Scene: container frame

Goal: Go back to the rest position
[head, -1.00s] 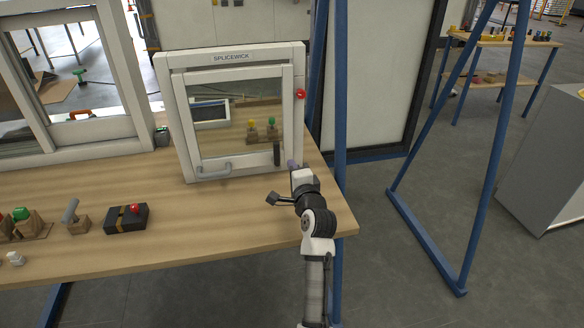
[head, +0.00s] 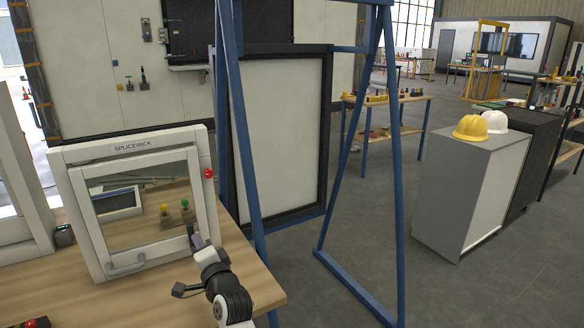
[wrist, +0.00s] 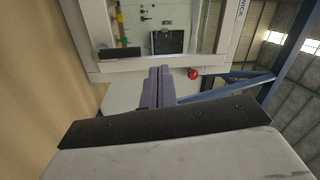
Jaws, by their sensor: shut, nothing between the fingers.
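My gripper (head: 198,240) is at the lower right corner of the white SPLICEWICK frame (head: 75,212), above the wooden table (head: 250,284). In the wrist view its purple-grey fingers (wrist: 158,87) are together with nothing between them. They point toward the frame, close to its edge. I cannot tell whether they touch it.
A blue metal stand (head: 236,130) rises just behind and right of the table. A grey cabinet (head: 462,190) with a yellow helmet (head: 469,128) and a white helmet (head: 495,121) stands at the right. The floor (head: 340,240) between them is open.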

